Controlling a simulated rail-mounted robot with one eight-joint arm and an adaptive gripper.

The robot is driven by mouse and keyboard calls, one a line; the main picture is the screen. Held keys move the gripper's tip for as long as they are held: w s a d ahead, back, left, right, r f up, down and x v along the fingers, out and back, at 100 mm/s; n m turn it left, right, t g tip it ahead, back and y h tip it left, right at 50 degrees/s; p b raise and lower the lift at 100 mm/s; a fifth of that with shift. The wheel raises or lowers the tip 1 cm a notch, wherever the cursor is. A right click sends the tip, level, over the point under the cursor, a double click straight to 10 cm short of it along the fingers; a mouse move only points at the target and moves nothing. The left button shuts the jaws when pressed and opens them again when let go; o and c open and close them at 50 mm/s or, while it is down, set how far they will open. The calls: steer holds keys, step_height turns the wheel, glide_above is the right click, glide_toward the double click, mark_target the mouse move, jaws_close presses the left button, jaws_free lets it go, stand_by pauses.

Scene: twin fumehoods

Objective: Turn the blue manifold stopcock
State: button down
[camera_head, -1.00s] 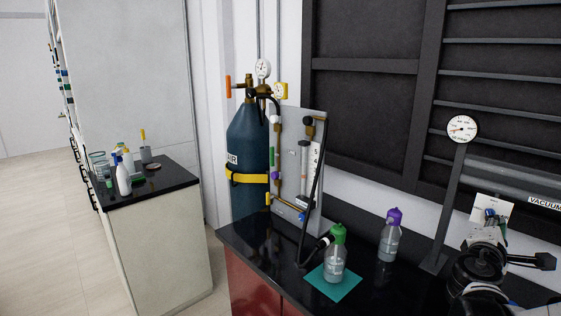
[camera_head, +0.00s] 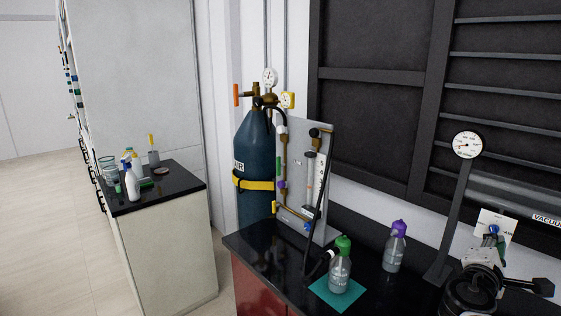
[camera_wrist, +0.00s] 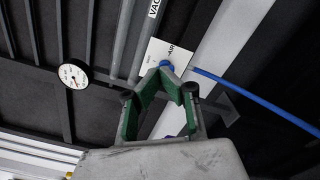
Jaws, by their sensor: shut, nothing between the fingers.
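The blue stopcock (camera_wrist: 166,65) shows in the wrist view as a small blue knob in front of a white label card (camera_wrist: 152,56). It also shows in the head view (camera_head: 493,230) at the right, above my arm. My gripper (camera_wrist: 164,79) has green-lined fingers that converge just below the knob in the wrist view. It is shut with nothing in it. The fingertips partly overlap the lower side of the knob, and I cannot tell whether they touch it. In the head view my arm's wrist blocks a clear look at the fingers.
A round gauge (camera_head: 467,145) on a post stands left of the stopcock. A blue tube (camera_wrist: 255,99) runs right of my fingers. Bottles with purple (camera_head: 399,228) and green (camera_head: 343,243) caps stand on the black bench. A blue gas cylinder (camera_head: 252,150) stands farther left.

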mark_target(493, 230)
steer(key=shift+a+r+p, duration=0.2)
steer(key=shift+r+p, duration=0.3)
steer(key=shift+p, duration=0.15)
steer(key=x, duration=0.7)
steer(key=shift+b, duration=0.4)
steer(key=shift+w+a+f+b, duration=0.25)
steer(key=shift+w+f+b, duration=0.05)
steer(key=shift+f+b, duration=0.3)
stand_by(0.5)
steer(key=shift+s+d+f+b, duration=0.1)
steer(key=shift+s+f+b, duration=0.2)
steer(key=shift+b, duration=0.5)
steer(key=shift+s+d+f+b, duration=0.1)
steer(key=shift+f+b, duration=0.25)
steer(key=shift+b, duration=0.45)
steer(key=shift+d, duration=0.1)
stand_by(0.6)
